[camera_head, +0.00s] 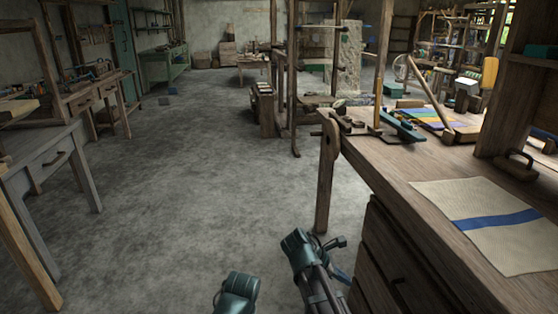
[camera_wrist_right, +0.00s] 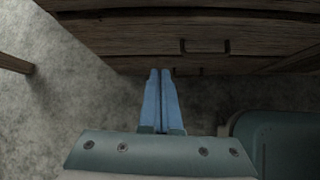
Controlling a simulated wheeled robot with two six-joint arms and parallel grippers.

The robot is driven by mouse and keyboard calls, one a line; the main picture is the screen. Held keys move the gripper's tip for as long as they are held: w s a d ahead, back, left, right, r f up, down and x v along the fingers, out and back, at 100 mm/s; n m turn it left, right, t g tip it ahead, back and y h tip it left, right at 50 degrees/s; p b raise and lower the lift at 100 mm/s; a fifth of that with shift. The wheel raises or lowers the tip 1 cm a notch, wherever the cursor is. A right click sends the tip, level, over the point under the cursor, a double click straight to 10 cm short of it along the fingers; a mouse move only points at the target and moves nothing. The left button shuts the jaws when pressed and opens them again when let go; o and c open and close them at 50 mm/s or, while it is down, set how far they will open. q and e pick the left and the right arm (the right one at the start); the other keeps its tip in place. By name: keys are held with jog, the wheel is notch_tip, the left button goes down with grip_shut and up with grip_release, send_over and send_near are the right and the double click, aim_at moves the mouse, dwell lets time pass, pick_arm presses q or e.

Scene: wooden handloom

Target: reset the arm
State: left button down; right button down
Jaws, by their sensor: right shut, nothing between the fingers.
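My right gripper (camera_wrist_right: 160,74) shows in the right wrist view with its two blue fingers together and nothing between them. It is in front of the wooden drawer front of the workbench, over the grey floor. In the head view my right arm is low at the bottom centre, beside the bench's left side, and a blue part of the right gripper (camera_head: 341,275) shows there, partly hidden by the arm. My left gripper is not in view.
The wooden workbench (camera_head: 400,178) fills the right side. On it lie a cream cloth with a blue stripe (camera_head: 492,222), a wooden block with a handle (camera_head: 515,167) and tools. A grey table (camera_head: 40,150) stands at left. The floor (camera_head: 190,180) between is clear.

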jog(key=s+a+f+m+g+y, duration=0.1)
jog(key=s+a+f+m+y, duration=0.2)
jog(key=s+a+m, duration=0.5)
jog(key=s+a+f+m+y, duration=0.2)
jog(key=s+a+m+y, duration=0.3)
jog(key=a, duration=0.5)
notch_tip(320, 180, up, 37)
jog(key=s+p, duration=0.1)
jog(key=p, duration=3.6)
jog(key=shift+a+m+h, duration=0.15)
jog(key=shift+m+h, duration=0.25)
jog(key=shift+f, duration=0.15)
